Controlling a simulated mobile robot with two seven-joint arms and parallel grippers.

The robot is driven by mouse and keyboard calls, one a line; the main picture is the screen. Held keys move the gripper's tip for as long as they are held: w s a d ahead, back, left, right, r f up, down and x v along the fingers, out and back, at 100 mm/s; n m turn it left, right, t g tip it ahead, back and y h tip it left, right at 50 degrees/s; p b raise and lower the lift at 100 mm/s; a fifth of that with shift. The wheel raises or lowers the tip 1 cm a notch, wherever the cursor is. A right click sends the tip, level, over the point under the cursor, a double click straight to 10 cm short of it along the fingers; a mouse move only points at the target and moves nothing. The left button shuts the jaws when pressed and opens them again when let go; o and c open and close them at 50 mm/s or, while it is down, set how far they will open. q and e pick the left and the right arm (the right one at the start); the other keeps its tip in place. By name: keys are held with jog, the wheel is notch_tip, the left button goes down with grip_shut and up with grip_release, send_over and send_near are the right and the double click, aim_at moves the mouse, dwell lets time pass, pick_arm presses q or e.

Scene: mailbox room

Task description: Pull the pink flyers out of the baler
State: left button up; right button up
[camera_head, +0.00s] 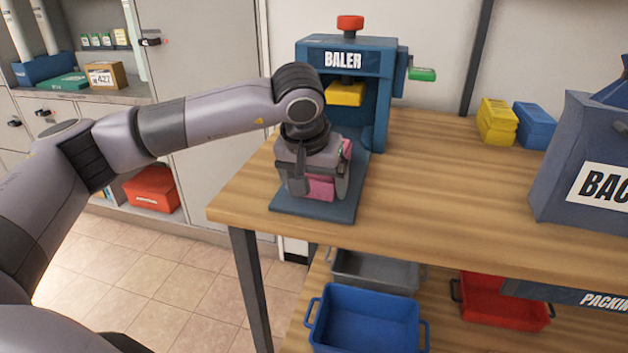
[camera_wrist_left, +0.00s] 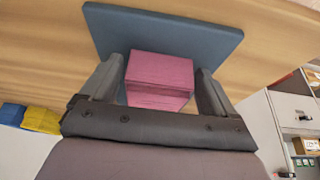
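The blue baler (camera_head: 343,59) stands on the wooden table, its dark blue base plate (camera_head: 318,207) reaching out to the front. The pink flyers (camera_head: 320,188) form a block low over the front part of this plate, partly hidden by my left gripper (camera_head: 316,186). In the left wrist view, the pink flyers (camera_wrist_left: 160,78) fill nearly all the room between the two fingers of my left gripper (camera_wrist_left: 158,85). The plate (camera_wrist_left: 165,30) shows beyond them. I cannot tell whether the fingers press on the block. My right gripper is not in view.
The baler has a red knob (camera_head: 350,23), a yellow block (camera_head: 346,95) inside and a green handle (camera_head: 422,74). Yellow (camera_head: 497,122) and blue (camera_head: 534,126) stacks and a large dark blue container (camera_head: 575,155) stand at right. Blue (camera_head: 365,318) and red (camera_head: 502,305) bins are below. The table's middle is clear.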

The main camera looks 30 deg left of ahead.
pick_arm(q)
jog(key=shift+o, duration=0.2)
jog(key=v, duration=0.7)
jog(key=shift+p, duration=0.3)
jog(key=shift+s, duration=0.2)
